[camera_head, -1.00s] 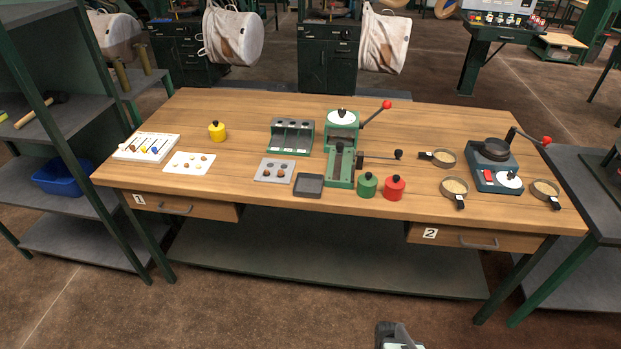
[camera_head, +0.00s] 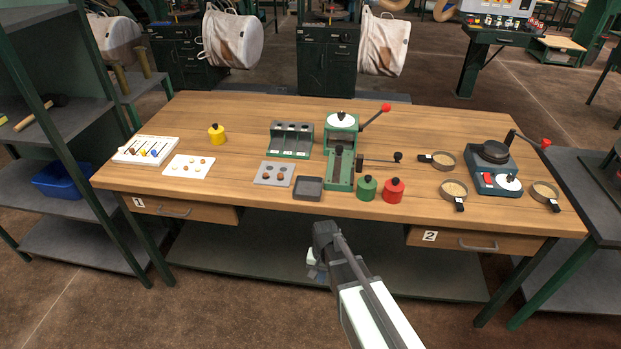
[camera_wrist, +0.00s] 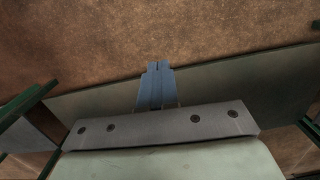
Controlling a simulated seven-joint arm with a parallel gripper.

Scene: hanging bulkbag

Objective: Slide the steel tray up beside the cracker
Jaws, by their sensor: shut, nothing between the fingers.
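The small square steel tray (camera_head: 308,195) lies flat and empty near the table's front edge. It is just left of the lower front part of the green cracker (camera_head: 341,170), which has a white dial on top and a red-knobbed lever. My gripper (camera_head: 315,276) is in front of the table, below the tabletop edge and apart from the tray. In the wrist view my gripper's fingers (camera_wrist: 157,66) are together and empty, over the floor and the low shelf. Neither tray nor cracker shows in the wrist view.
A grey plate with round nuts (camera_head: 273,173) lies left of the tray. A green pot (camera_head: 366,188) and a red pot (camera_head: 393,190) stand right of the cracker's base. A green rack (camera_head: 290,141) stands behind the plate.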

